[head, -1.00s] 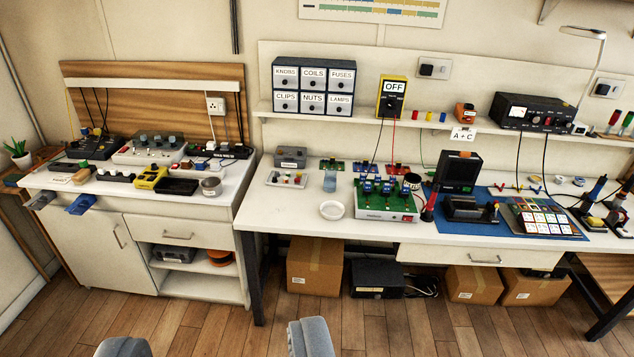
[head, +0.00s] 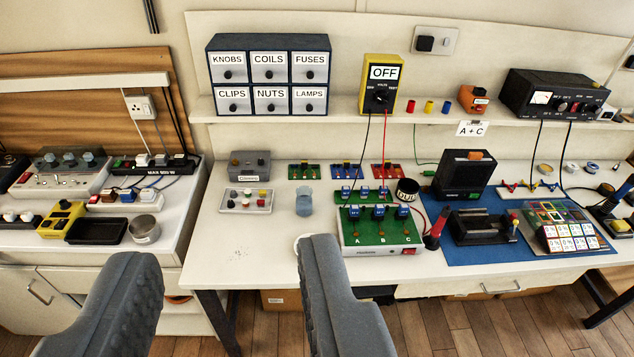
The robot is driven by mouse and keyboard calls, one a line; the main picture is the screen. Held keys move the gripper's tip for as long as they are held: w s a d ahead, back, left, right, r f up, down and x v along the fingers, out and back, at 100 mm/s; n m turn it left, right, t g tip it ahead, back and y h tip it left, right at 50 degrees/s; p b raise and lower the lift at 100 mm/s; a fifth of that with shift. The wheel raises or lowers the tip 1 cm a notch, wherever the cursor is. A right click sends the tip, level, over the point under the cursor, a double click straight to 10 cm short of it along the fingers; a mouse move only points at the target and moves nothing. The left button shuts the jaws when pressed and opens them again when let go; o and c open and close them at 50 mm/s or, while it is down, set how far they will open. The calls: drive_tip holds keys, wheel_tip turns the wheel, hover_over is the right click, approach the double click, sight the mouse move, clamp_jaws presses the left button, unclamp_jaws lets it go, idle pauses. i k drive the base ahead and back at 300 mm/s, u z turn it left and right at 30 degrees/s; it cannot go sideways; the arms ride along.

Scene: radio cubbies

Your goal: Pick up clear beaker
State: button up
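The clear beaker (head: 304,201) is a small, bluish, see-through cup standing upright on the white workbench (head: 225,245), left of the green circuit board box. My gripper (head: 228,260) is open and empty, with its two grey fingers wide apart in the lower part of the view. The right finger's tip appears just below the beaker in the picture, with a gap between them. The left finger shows in front of the left cabinet.
The green board box (head: 381,232) stands close right of the beaker. A grey switch panel (head: 246,200) and a grey box (head: 250,165) stand to its left. Labelled drawers (head: 268,75) sit on the shelf above. The bench's front left is clear.

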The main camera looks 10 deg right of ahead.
sight(304, 205)
drive_tip(key=z, duration=0.1)
drive_tip(key=i, duration=1.25)
drive_tip(key=z, duration=0.1)
